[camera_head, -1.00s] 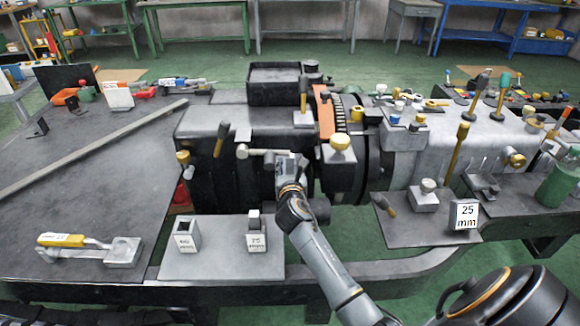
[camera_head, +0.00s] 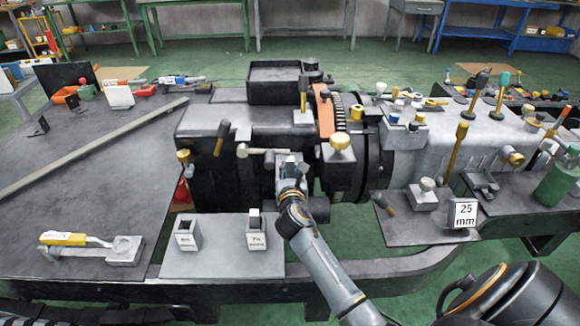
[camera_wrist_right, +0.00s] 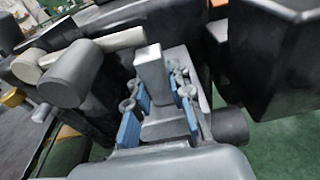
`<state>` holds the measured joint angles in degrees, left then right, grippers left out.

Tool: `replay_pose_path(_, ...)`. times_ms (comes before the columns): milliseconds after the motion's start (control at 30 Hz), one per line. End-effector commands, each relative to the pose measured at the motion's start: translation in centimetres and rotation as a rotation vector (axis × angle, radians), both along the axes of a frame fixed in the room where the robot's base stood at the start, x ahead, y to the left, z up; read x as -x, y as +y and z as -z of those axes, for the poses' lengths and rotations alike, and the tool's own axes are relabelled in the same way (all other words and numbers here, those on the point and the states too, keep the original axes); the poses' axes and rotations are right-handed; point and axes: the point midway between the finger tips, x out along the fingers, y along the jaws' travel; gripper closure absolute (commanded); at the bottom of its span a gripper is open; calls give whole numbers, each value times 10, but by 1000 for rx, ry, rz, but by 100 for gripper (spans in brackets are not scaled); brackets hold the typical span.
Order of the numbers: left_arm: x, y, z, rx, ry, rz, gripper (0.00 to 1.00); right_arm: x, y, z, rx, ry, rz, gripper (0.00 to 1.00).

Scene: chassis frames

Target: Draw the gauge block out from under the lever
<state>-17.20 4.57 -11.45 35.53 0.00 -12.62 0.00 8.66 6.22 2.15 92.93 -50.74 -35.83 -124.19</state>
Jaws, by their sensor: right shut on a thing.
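My right gripper (camera_head: 290,168) reaches up to the front of the black machine in the middle of the head view. In the right wrist view the gripper (camera_wrist_right: 158,100) has its blue-padded fingers shut on a plain grey block, the gauge block (camera_wrist_right: 150,72), whose end stands up between them. A pale lever (camera_head: 262,151) with a rounded knob lies just above the gripper in the head view. In the wrist view the lever (camera_wrist_right: 118,41) runs toward the block's upper left side; I cannot tell whether they touch. My left gripper is not in view.
Two small labelled holders (camera_head: 187,236) (camera_head: 257,236) stand on a grey plate (camera_head: 220,265) below left. A "25 mm" sign (camera_head: 465,214) stands on the right plate. A yellow-handled tool (camera_head: 62,239) lies at left. Machine parts crowd the gripper's sides.

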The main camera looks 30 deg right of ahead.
Motion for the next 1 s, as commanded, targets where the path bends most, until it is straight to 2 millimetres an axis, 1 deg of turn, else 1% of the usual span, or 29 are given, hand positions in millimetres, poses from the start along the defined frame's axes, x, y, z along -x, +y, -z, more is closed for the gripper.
replay_pose_path(1000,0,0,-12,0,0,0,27,26,16,0,0,2,0,100)
